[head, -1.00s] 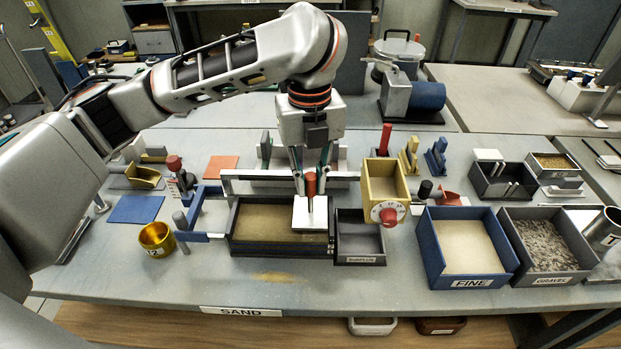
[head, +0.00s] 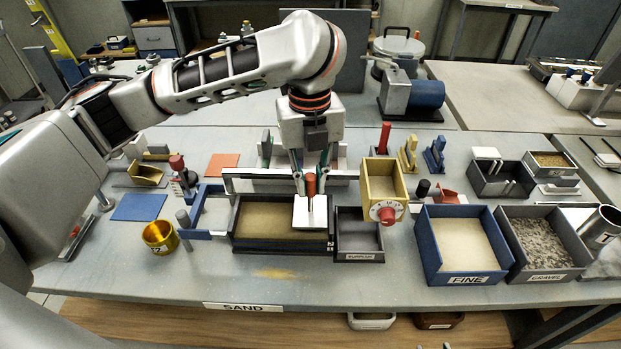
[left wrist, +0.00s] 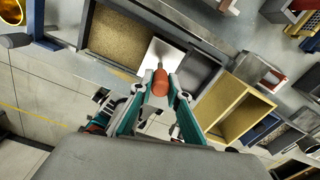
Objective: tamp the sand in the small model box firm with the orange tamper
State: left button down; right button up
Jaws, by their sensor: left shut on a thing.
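The orange tamper (head: 311,185) has an orange-red grip and a flat white plate. My left gripper (head: 311,178) is shut on its grip and holds it upright, plate down, over the right end of the small model box (head: 282,245). In the left wrist view the grip (left wrist: 160,83) sits between the two fingertips. The sand (head: 262,218) in the box looks level and light brown left of the plate. The plate covers the sand under it, and I cannot tell how firmly it presses. My right gripper is not in view.
The surplus tray (head: 360,256) adjoins the box's right side. A yellow hopper with a red dial (head: 386,184) stands right of it, then the blue fine bin (head: 468,281) and the gravel bin (head: 545,277). A gold cup (head: 160,238) stands left. A little sand lies in front.

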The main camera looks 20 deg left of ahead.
pick_arm(q)
jog(key=shift+f, duration=1.2)
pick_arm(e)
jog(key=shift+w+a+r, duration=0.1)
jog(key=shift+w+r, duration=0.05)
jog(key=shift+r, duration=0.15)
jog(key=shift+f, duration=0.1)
pick_arm(q)
jog(key=shift+s+f, duration=0.1)
jog(key=shift+f, duration=0.15)
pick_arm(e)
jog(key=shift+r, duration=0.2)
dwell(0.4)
pick_arm(q)
jog(key=r+p, duration=0.1)
jog(key=p, duration=0.1)
jog(key=shift+r+p, duration=0.25)
jog(key=shift+p, duration=0.05)
jog(key=shift+r+p, duration=0.45)
jog(key=shift+p, duration=0.4)
jog(key=shift+r, duration=0.95)
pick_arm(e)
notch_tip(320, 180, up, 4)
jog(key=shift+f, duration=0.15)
